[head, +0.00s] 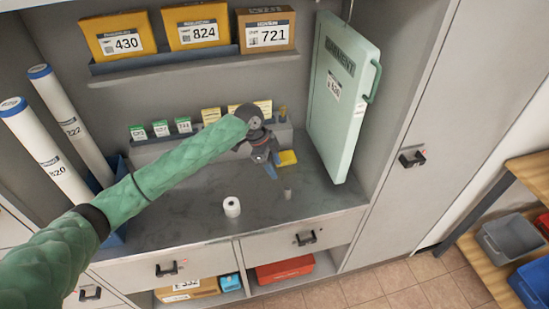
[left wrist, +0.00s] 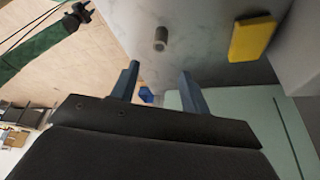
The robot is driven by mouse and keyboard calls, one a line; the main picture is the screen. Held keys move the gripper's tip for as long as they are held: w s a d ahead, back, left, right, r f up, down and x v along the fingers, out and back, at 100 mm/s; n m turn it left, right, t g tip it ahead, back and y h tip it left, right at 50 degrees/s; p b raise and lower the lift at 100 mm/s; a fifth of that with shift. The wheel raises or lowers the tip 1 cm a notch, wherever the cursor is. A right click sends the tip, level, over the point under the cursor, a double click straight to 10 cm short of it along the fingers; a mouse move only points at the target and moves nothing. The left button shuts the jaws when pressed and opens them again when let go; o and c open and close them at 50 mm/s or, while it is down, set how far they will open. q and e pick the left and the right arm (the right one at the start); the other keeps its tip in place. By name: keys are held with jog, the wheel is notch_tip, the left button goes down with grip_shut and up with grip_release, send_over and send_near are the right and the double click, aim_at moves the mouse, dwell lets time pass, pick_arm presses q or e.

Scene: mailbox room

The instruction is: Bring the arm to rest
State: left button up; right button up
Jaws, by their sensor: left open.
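My left arm, in a green quilted sleeve, reaches from the lower left across the counter in the head view. My left gripper (head: 272,166) is above the back part of the grey counter (head: 185,215). Its two blue fingers stand apart in the left wrist view (left wrist: 160,85), with nothing held between them. A small grey cylinder (head: 287,193) stands on the counter just in front of the gripper, apart from it. My right arm is outside the head view; its dark gripper (left wrist: 80,14) shows small at the upper left of the left wrist view, and its jaws are unclear.
A yellow block (head: 288,158) lies behind the gripper. A white roll (head: 232,206) stands on the counter. A mint panel (head: 342,95) with a handle rises at right. A shelf (head: 165,63) with boxes is above; tall tubes (head: 70,125) stand at left. The front counter is mostly clear.

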jog(key=shift+d, duration=0.1)
